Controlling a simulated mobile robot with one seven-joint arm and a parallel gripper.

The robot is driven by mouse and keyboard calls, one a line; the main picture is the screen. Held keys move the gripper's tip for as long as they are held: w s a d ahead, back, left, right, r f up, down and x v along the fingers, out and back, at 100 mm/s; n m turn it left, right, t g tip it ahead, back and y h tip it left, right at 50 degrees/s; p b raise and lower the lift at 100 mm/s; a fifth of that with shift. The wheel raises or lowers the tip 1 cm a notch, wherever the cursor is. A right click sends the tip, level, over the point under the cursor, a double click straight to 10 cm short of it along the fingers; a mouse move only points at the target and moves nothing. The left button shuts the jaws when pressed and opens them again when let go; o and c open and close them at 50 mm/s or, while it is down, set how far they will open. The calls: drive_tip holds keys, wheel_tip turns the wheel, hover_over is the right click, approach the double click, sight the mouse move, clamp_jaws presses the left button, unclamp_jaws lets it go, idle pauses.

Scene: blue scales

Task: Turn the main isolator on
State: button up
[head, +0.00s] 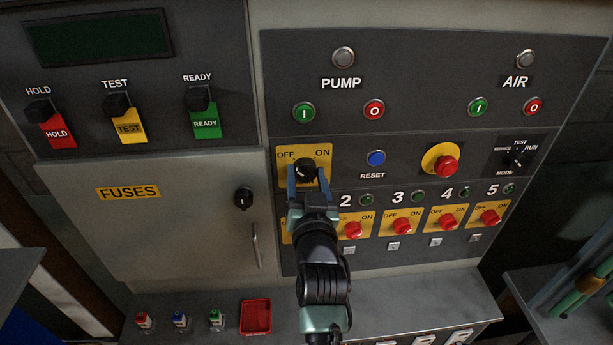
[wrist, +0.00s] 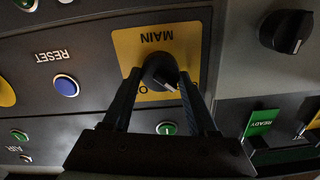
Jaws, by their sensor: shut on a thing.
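The main isolator is a black rotary knob (head: 305,169) on a yellow plate (head: 322,153) marked OFF at left and ON at right in the head view. My gripper (head: 308,178) reaches it from below, its blue fingers shut on the knob's two sides. In the wrist view, the picture is upside down: the knob (wrist: 160,72) sits between the fingers, under the word MAIN. Its white pointer mark slants to the lower right, the OFF side. My fingers cover most of the OFF and ON lettering there.
A blue reset button (head: 376,158) and a red emergency stop (head: 446,166) sit to the right. Several red numbered switches (head: 401,227) run below, partly behind my arm. The fuses door (head: 160,225) with its black knob (head: 243,197) is at left.

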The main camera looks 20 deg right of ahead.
drive_tip(key=c, duration=0.3)
drive_tip(key=shift+c, duration=0.2)
drive_tip(key=m, duration=0.3)
drive_tip(key=shift+m, duration=0.4)
drive_tip(key=m, duration=0.4)
drive_tip(key=shift+d+m, duration=0.1)
drive_tip(key=shift+m, duration=0.2)
drive_tip(key=m+p, duration=0.2)
drive_tip(key=m, duration=0.3)
drive_tip(key=shift+f, duration=0.15)
drive_tip(key=shift+s+f+m+p, duration=0.15)
drive_tip(key=shift+m+p, duration=0.7)
drive_tip(key=shift+m, duration=1.45)
